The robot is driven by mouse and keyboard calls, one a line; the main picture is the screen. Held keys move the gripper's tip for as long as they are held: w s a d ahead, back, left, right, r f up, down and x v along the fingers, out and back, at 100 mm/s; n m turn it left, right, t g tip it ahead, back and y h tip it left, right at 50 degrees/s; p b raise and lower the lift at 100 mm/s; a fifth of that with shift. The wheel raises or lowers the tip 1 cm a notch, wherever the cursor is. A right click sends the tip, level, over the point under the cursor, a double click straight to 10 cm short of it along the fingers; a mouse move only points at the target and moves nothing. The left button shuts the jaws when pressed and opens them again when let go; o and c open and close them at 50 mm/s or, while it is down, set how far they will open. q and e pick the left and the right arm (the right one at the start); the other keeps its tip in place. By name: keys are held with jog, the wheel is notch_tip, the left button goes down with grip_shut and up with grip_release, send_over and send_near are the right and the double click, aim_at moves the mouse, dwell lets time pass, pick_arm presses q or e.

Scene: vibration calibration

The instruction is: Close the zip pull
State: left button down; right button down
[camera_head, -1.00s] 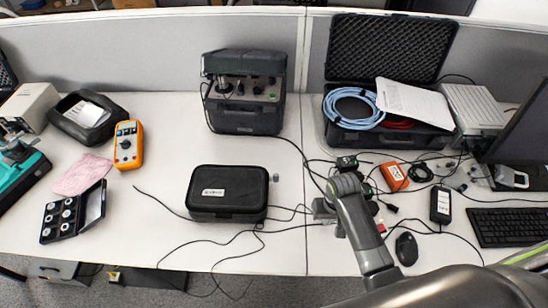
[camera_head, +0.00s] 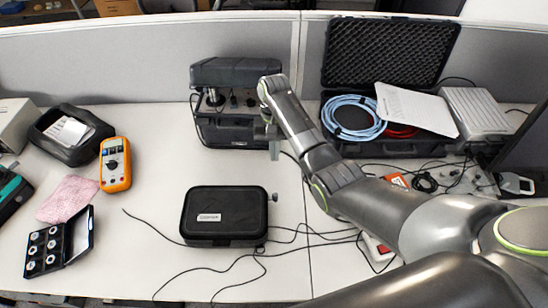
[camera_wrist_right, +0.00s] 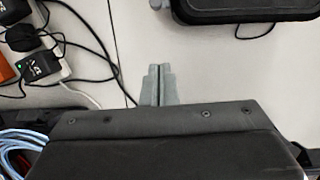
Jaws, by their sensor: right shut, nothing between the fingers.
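A black zipped case (camera_head: 225,222) lies flat on the white table, left of the panel seam. A small grey knob-like piece, perhaps the zip pull (camera_head: 275,197), stands at its right side. It also shows at the top edge of the right wrist view (camera_wrist_right: 154,4), beside the case (camera_wrist_right: 245,8). My right gripper (camera_head: 274,152) points down behind the case, apart from it and from the knob. In the right wrist view its two fingers (camera_wrist_right: 159,78) are together with nothing between them. My left gripper is out of view.
A dark boxy instrument (camera_head: 240,130) stands close left of my right gripper; a dark panel with screws (camera_wrist_right: 160,120) fills the lower wrist view. An open case with blue hose (camera_head: 353,116) is at right. Loose cables cross the table. An orange multimeter (camera_head: 115,165) is at left.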

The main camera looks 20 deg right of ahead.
aim_at(273, 198)
jog(key=s+a+f+p, duration=0.1)
jog(key=s+f+p, duration=0.2)
jog(key=s+f, duration=0.2)
jog(key=x, duration=0.2)
jog(key=shift+a+f+p, duration=0.3)
jog(key=shift+f, duration=0.1)
jog(key=shift+s, duration=0.1)
